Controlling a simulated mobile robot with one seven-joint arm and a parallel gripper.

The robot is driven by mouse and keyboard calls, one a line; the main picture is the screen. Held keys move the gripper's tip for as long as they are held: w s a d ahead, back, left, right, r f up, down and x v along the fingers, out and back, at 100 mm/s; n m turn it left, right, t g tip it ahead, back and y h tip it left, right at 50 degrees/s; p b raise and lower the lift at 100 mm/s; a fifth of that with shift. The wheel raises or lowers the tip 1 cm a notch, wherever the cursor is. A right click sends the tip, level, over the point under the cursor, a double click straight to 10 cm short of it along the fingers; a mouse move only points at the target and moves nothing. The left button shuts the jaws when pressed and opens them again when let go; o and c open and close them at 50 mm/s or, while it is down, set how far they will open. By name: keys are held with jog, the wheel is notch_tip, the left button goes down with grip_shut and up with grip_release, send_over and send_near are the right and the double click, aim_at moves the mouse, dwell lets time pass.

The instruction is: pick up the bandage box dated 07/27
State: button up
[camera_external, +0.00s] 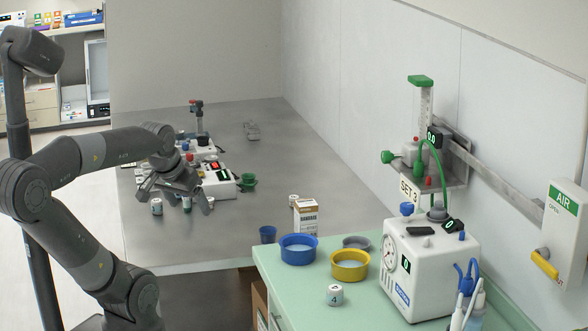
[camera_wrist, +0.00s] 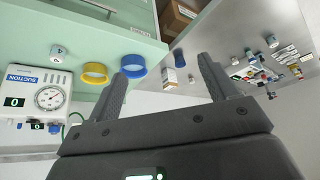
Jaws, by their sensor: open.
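A small white and tan box (camera_external: 306,217) stands upright on the grey worktop near its front right corner. Its printing is too small to read, so I cannot tell whether it is the bandage box dated 07/27. It also shows in the wrist view (camera_wrist: 169,77), framed between my fingers but well beyond them. My gripper (camera_external: 178,192) is open and empty over the left part of the grey worktop, clearly to the left of the box. In the wrist view both fingers of my gripper (camera_wrist: 162,68) are spread apart with nothing between them.
A dark blue cup (camera_external: 268,234) stands close left of the box. Blue (camera_external: 298,259) and yellow (camera_external: 350,276) bowls and a suction unit (camera_external: 432,275) occupy the green counter (camera_external: 293,304). A white device (camera_external: 221,187) stands near my gripper. The middle of the grey worktop (camera_external: 285,160) is clear.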

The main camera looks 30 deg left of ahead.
jog(key=w+d+f+n+g+h, duration=0.1)
jog(key=w+d+n+h, duration=0.15)
jog(key=w, duration=0.25)
jog(key=w+d+f+n+g+h, duration=0.1)
jog(key=w+d+n, duration=0.15)
jog(key=w, duration=0.35)
jog(key=n+t+h, duration=0.7)
jog(key=n, duration=1.5)
send_near(306, 206)
jog(key=shift+w+a+f, duration=0.25)
jog(key=shift+w+a, duration=0.25)
jog(key=shift+w+a+f, duration=0.3)
jog(key=shift+w+a, duration=0.15)
jog(key=x, duration=1.1)
jog(key=c, duration=1.1)
